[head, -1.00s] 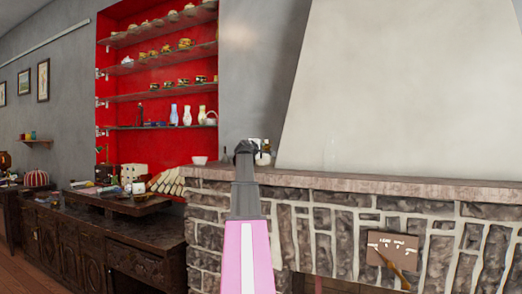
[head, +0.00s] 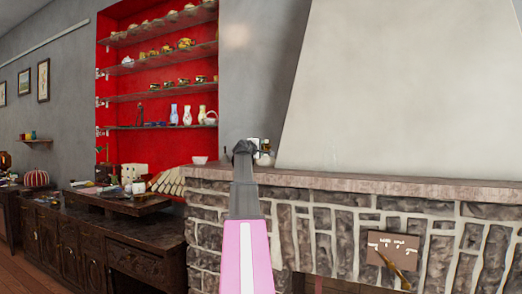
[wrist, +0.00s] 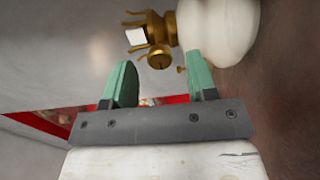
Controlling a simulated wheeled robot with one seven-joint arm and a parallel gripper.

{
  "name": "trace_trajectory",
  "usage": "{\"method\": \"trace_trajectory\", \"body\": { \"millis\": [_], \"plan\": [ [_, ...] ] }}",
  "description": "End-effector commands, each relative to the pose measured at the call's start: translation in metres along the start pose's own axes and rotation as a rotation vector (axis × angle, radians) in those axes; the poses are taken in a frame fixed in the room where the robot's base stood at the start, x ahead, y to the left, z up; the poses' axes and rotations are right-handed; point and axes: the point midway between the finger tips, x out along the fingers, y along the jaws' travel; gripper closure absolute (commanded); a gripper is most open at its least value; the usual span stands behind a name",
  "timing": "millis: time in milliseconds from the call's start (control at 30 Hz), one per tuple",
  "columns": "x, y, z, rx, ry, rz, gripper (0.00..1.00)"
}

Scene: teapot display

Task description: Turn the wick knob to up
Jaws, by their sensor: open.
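In the wrist view, the oil lamp appears turned sideways, with a round white body (wrist: 222,30) and a brass burner (wrist: 153,38). A round brass wick knob (wrist: 160,58) faces the camera on the burner's near side. My gripper (wrist: 161,66) is open, with one green finger on each side of the knob in the picture. The finger tips seem just short of the lamp; contact cannot be told. In the head view, my gripper (head: 244,149) is seen from behind at the mantel, largely hiding the lamp (head: 265,157).
The stone mantel (head: 380,188) runs right under a pale chimney hood (head: 400,90). A white bowl (head: 199,160) sits left of my gripper. Red shelves (head: 160,90) with teapots and vases stand behind. A dark sideboard (head: 100,240) is at left.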

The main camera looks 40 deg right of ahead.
Motion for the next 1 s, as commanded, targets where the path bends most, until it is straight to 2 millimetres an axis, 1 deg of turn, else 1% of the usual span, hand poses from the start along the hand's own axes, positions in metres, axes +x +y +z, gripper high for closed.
{"method": "trace_trajectory", "body": {
  "millis": [33,167,300,400,500,633,1000],
  "plan": [
    [-0.009,-0.001,0.001,0.0,0.001,0.0,0.48],
    [-0.031,-0.001,0.002,0.001,0.001,0.0,0.48],
    [-0.059,-0.002,0.002,0.0,0.001,0.0,0.48],
    [-0.076,-0.002,0.002,0.0,0.0,0.0,0.48],
    [-0.088,-0.001,0.002,0.0,0.0,0.0,0.48],
    [-0.095,-0.001,0.001,0.0,-0.001,-0.001,0.48],
    [-0.094,-0.001,0.001,0.0,-0.001,-0.001,0.48]
  ]
}}
